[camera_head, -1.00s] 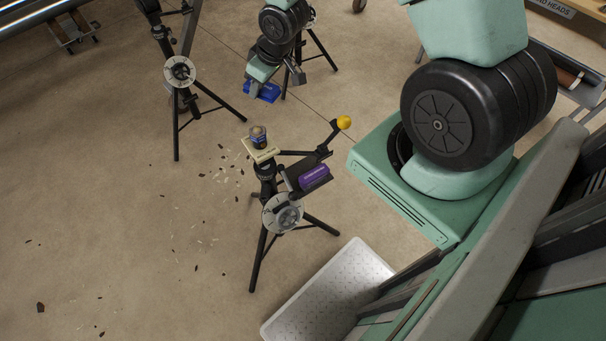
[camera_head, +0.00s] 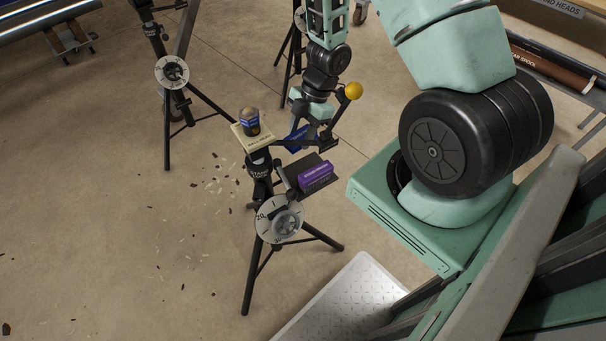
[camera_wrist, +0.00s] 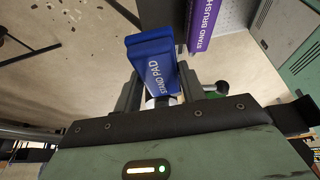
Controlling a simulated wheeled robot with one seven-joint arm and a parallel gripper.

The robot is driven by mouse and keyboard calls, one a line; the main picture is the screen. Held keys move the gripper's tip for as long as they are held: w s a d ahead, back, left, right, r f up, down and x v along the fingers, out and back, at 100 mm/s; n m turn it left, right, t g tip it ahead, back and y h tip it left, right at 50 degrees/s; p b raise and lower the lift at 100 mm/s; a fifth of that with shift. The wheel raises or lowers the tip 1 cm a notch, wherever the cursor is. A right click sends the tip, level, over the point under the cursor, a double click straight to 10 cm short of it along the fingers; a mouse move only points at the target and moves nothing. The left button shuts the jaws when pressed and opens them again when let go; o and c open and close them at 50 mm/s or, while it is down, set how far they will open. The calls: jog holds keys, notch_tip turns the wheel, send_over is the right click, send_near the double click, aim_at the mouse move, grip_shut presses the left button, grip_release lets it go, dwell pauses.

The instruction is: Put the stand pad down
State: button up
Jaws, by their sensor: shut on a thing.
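The stand pad (camera_wrist: 155,68) is a blue block with white lettering, held between the fingers of my gripper (camera_wrist: 158,88) in the wrist view. A purple stand brush (camera_head: 315,174) lies on the dark side tray (camera_head: 298,185) of that stand. The brush also shows close beyond the pad in the wrist view (camera_wrist: 203,22). Whether the pad touches anything besides my fingers cannot be told.
Another tripod stand (camera_head: 172,72) is at back left. Small debris lies on open floor at left. A white tread plate (camera_head: 345,300) is in front.

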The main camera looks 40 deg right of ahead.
jog(key=b, duration=0.2)
send_over(299, 170)
jog(key=d, duration=0.2)
jog(key=shift+n, duration=0.3)
jog(key=f, duration=0.6)
jog(key=shift+a+f, duration=0.2)
jog(key=shift+f+b, duration=0.6)
jog(key=shift+f, duration=1.45)
jog(key=shift+f, duration=0.15)
jog(key=o, duration=0.7)
jog(key=shift+c, duration=0.2)
jog(key=p+v, duration=0.3)
jog(key=v, duration=0.9)
jog(key=shift+p, duration=0.35)
jog(key=shift+w, duration=0.1)
